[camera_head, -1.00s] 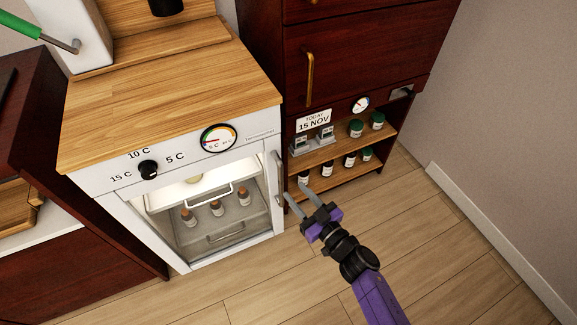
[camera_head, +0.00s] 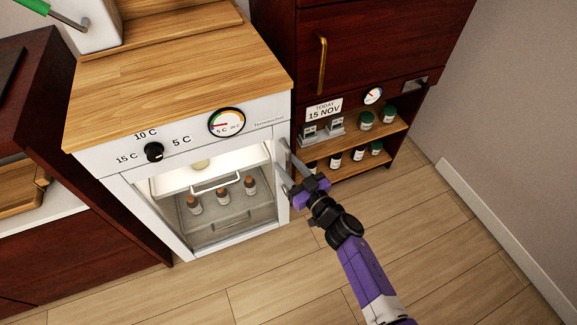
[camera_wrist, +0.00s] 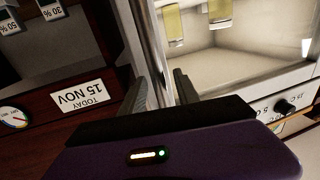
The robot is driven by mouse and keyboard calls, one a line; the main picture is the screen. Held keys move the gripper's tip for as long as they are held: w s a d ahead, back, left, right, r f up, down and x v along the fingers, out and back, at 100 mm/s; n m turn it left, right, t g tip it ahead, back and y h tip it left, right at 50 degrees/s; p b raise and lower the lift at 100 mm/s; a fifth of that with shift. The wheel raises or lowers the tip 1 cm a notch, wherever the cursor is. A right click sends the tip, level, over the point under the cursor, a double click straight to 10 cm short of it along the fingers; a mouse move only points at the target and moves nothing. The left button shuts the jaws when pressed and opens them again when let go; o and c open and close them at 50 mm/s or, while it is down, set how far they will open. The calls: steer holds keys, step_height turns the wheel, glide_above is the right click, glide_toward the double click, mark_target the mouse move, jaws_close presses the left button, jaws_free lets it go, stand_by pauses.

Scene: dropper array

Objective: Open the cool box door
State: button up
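The cool box (camera_head: 110,185) is a white cabinet with a wooden top and a see-through front door that looks shut. Its upright metal door handle (camera_head: 281,150) is on the right edge of the front and is partly hidden by my fingers. My gripper (camera_head: 283,160) is open at the handle, reaching in from the lower right. In the wrist view, which is upside down, the handle (camera_wrist: 155,45) runs up between my two open fingers (camera_wrist: 163,85). I cannot tell whether either finger touches it.
Several brown bottles (camera_head: 222,193) and a drawer stand inside the lit cool box. A temperature knob (camera_head: 154,152) and a dial (camera_head: 227,123) are above the door. A dark red cabinet (camera_head: 360,45) with jars on shelves is at the right. Floor in front is clear.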

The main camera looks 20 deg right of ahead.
jaws_close()
stand_by(1.4)
